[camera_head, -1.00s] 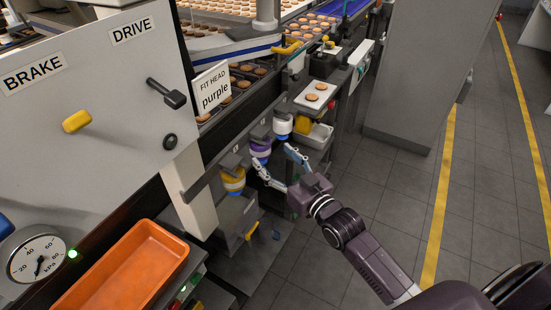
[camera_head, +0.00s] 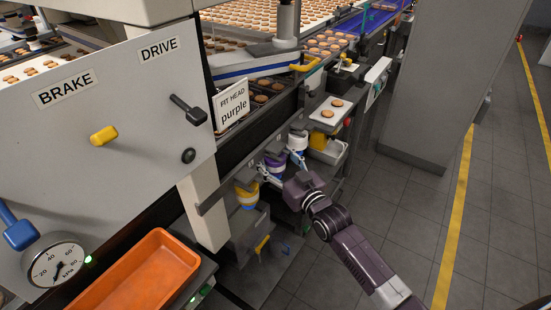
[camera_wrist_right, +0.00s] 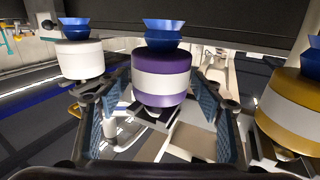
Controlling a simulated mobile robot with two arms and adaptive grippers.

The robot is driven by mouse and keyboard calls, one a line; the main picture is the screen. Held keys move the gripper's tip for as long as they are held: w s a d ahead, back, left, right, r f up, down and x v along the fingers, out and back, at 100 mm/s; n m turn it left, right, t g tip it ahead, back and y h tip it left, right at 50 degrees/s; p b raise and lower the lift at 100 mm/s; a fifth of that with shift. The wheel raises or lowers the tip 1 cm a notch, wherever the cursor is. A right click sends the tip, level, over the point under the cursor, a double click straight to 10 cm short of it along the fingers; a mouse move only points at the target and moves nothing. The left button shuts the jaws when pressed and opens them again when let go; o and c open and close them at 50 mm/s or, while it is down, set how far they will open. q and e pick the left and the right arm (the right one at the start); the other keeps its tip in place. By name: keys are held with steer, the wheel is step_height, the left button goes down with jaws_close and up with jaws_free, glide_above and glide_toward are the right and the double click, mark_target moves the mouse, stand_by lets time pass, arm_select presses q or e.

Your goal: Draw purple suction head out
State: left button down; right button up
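The purple suction head (camera_head: 274,166) sits in the rack under the machine's edge, between a white head (camera_head: 297,141) and a yellow head (camera_head: 247,198). In the right wrist view the purple head (camera_wrist_right: 161,65) has a white band and a blue cup on top, and a dark holder is below it. My right gripper (camera_head: 281,169) reaches in at the rack. In the wrist view its blue-padded fingers (camera_wrist_right: 160,105) stand on either side of the purple head, with gaps visible, so it is open. My left gripper is not in view.
A sign (camera_head: 231,106) reads "FIT HEAD purple". The wrist view shows the white head (camera_wrist_right: 80,60) and yellow head (camera_wrist_right: 291,112) close beside the fingers. An orange tray (camera_head: 140,275) stands at lower left. The floor (camera_head: 400,215) at right is clear.

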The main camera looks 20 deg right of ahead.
steer(key=c, duration=1.2)
steer(key=shift+r, duration=0.1)
steer(key=shift+c, duration=0.5)
steer(key=shift+r, duration=0.1)
